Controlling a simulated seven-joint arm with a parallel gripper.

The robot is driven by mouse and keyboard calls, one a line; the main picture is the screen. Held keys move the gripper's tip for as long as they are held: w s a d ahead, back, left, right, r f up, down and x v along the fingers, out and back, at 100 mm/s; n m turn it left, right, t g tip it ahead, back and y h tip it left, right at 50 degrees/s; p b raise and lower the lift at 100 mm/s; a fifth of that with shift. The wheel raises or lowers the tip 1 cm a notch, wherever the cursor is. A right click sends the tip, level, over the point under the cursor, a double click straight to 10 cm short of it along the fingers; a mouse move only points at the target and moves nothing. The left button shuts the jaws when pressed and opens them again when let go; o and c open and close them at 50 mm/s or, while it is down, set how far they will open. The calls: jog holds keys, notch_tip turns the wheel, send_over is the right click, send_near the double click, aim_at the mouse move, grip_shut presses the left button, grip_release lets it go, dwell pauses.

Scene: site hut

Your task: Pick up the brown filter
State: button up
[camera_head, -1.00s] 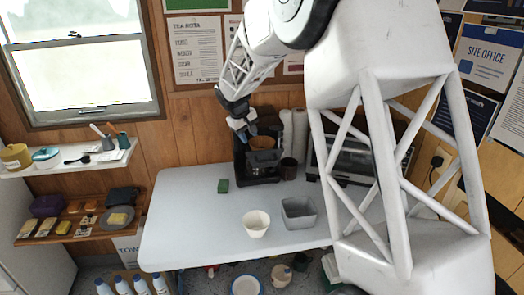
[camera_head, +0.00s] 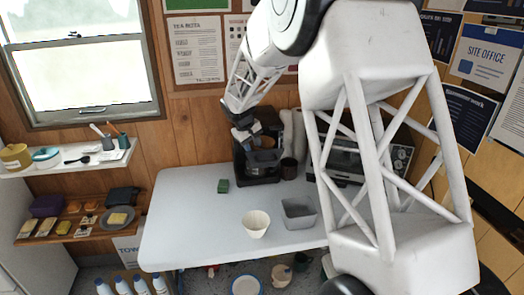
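The brown filter (camera_head: 267,142) is a small brown patch in the upper part of the black coffee maker (camera_head: 259,170), at the back of the table. My gripper (camera_head: 247,138) points down at the coffee maker's top, directly at the filter's left side, and covers part of it. Contact between the fingers and the filter cannot be told. The fingers are too small and dark to show whether they are open or shut.
On the white table (camera_head: 190,215) are a green sponge (camera_head: 223,185), a cream bowl-like cup (camera_head: 256,224) and a grey bin (camera_head: 299,213). A dark cup (camera_head: 289,168) stands right of the coffee maker, near a toaster oven (camera_head: 350,160). The table's left side is clear.

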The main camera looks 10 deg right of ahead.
grip_shut()
jog(key=shift+r, duration=0.1)
dwell(0.3)
notch_tip(320, 180, up, 10)
dwell(0.7)
dwell(0.4)
